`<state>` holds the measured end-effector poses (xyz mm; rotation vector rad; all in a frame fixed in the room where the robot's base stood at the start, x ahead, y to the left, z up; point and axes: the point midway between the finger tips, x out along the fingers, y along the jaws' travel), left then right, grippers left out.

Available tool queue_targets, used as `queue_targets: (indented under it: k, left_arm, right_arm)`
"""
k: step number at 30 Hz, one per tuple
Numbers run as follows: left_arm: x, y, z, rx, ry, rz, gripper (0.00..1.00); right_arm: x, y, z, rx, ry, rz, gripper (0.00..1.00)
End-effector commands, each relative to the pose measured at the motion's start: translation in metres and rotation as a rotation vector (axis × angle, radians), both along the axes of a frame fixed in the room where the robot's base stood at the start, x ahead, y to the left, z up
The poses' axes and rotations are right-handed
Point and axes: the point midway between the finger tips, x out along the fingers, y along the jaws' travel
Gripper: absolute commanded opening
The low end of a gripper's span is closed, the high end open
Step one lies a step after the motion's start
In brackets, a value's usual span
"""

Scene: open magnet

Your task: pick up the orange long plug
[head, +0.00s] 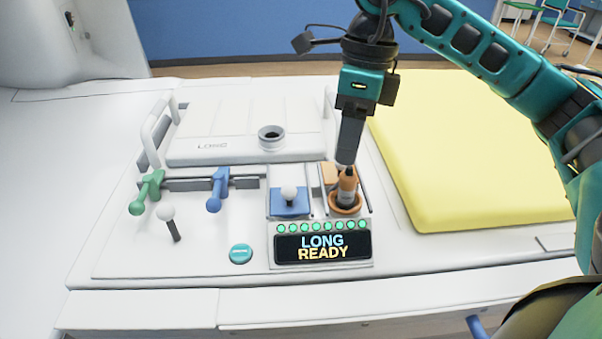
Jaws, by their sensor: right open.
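The orange long plug (347,187) stands upright in an orange round holder (345,209) on the panel, right of the blue slot. My right gripper (346,163) reaches down from above, with its fingers at the plug's top. It is open; from this angle I cannot tell whether the fingers touch the plug. An orange block (331,175) shows just behind the plug, partly hidden by the fingers. My left gripper is not in view.
A display (322,246) reads "LONG READY". A blue plate with a white knob (289,196), blue lever (218,190), green lever (147,191) and white-knobbed stick (168,218) stand to the left. A dark round socket (271,137) is behind. A yellow pad (470,150) lies right.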

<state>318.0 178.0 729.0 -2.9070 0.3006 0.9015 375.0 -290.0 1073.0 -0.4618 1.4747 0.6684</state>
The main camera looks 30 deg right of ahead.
Motion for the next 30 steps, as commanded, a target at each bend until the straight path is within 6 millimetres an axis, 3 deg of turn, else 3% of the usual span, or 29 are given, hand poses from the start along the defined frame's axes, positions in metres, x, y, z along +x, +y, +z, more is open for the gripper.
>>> queue_targets:
  k: [2, 5, 14, 23, 30]
  left_arm:
    - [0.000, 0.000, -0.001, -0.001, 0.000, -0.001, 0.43]
    - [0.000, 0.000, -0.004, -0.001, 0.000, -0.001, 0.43]
    - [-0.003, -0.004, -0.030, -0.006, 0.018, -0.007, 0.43]
    - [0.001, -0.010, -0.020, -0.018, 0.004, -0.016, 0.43]
    - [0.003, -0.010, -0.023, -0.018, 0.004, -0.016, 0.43]
  right_arm:
    - [-0.001, -0.020, 0.009, -0.080, -0.018, -0.032, 0.42]
    - [-0.002, -0.031, 0.011, -0.126, -0.024, -0.050, 0.42]
    - [-0.003, -0.032, -0.041, -0.131, -0.019, -0.051, 0.42]
    - [-0.003, -0.031, -0.065, -0.130, -0.022, -0.050, 0.42]
    - [-0.005, -0.028, -0.100, -0.129, -0.020, -0.050, 0.42]
